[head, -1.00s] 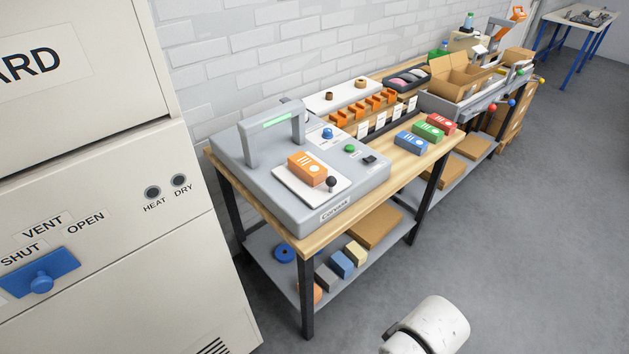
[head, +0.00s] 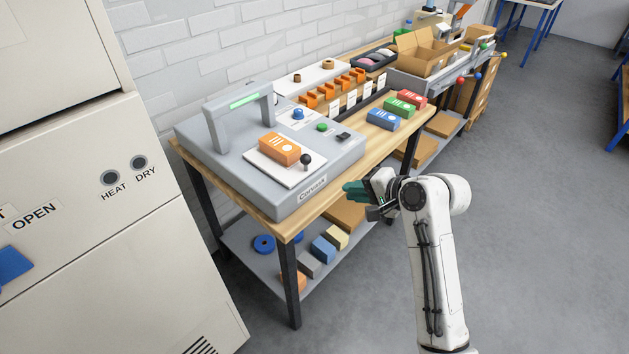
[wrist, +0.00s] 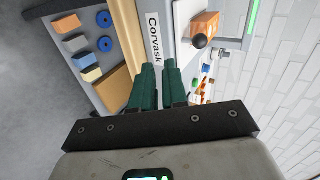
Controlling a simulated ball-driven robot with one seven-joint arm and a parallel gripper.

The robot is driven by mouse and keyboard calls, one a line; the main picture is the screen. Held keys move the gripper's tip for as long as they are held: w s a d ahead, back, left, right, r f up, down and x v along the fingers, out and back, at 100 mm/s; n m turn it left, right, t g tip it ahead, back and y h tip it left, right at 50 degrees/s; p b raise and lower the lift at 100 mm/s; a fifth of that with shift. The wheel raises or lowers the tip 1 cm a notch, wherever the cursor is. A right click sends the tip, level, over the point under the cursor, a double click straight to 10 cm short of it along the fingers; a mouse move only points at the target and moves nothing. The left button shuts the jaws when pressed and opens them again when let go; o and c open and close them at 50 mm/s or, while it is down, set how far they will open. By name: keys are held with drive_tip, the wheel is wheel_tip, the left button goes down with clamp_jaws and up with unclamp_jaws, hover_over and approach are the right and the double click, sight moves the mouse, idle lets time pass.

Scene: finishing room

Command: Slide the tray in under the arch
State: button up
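The tray (head: 274,170) is a white plate on top of the grey Corvask machine (head: 215,165), in front of the arch. It carries an orange box (head: 280,150) and has a black ball knob (head: 306,160) at its front right. The grey arch (head: 211,122) with a green light strip stands behind and left of the tray. My gripper (head: 355,190) is off the machine's front right edge, apart from the tray. In the wrist view its teal fingers (wrist: 159,68) have a narrow empty gap; the knob (wrist: 199,41) shows beyond them, upper right.
The wooden bench (head: 345,170) also holds blue, green and red boxes (head: 405,105) and orange holders (head: 335,90). A lower shelf (head: 235,235) carries several blocks. A beige cabinet (head: 130,230) stands at left.

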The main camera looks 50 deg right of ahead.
drive_tip(key=shift+w+d+r+m, duration=0.15)
drive_tip(key=shift+d+r+m, duration=0.15)
drive_tip(key=shift+d+r, duration=0.25)
clamp_jaws()
drive_tip(key=shift+f, duration=0.1)
drive_tip(key=shift+w+f, duration=0.1)
approach(307, 175)
wheel_tip(307, 175, down, 4)
drive_tip(key=w, duration=0.2)
drive_tip(key=w+p, duration=0.1)
drive_tip(key=w, duration=0.1)
drive_tip(key=shift+w+a+r, duration=0.1)
drive_tip(key=shift+w+r, duration=0.1)
drive_tip(key=shift+w, duration=0.5)
